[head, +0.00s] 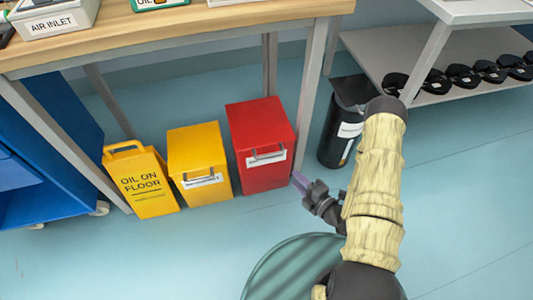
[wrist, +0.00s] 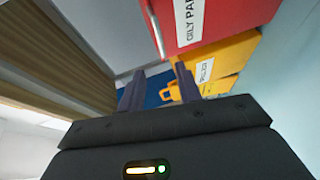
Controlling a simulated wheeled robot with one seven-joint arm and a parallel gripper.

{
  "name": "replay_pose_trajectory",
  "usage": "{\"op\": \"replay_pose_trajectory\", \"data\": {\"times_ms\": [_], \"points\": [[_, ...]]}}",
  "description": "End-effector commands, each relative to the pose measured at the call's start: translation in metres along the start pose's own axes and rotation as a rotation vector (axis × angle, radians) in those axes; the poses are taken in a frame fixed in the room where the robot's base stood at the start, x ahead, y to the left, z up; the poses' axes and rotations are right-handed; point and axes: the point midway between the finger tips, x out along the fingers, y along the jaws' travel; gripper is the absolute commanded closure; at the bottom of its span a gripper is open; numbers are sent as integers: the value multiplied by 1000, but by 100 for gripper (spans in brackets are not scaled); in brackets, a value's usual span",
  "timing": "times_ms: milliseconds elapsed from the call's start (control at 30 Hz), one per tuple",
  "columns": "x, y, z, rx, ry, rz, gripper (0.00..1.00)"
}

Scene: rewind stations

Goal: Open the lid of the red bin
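The red bin (head: 258,172) stands on the floor under the wooden table, with its red lid (head: 260,120) shut and a grey handle (head: 267,158) at the lid's front. My gripper (head: 299,181) is low, by the bin's lower right corner in the head view, apart from the handle. In the wrist view my gripper (wrist: 160,76) shows two fingers spread apart with nothing between them. The red bin (wrist: 222,12) fills the upper part of that view, turned on its side, with a white label reading "OILY PA". The rest of its label is cut off.
A yellow bin (head: 201,170) and a yellow "OIL ON FLOOR" sign (head: 142,185) stand left of the red bin. A black bin (head: 338,130) stands right, beyond a table leg (head: 312,90). The wooden tabletop (head: 220,22) overhangs behind.

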Motion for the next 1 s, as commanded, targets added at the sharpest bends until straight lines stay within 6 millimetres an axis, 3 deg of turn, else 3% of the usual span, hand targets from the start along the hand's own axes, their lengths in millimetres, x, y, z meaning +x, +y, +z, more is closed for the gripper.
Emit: {"op": "replay_pose_trajectory", "data": {"times_ms": [267,1000], "points": [[18,-2,-1,-2,4,0,66],[145,-3,1,-1,-1,2,66]]}}
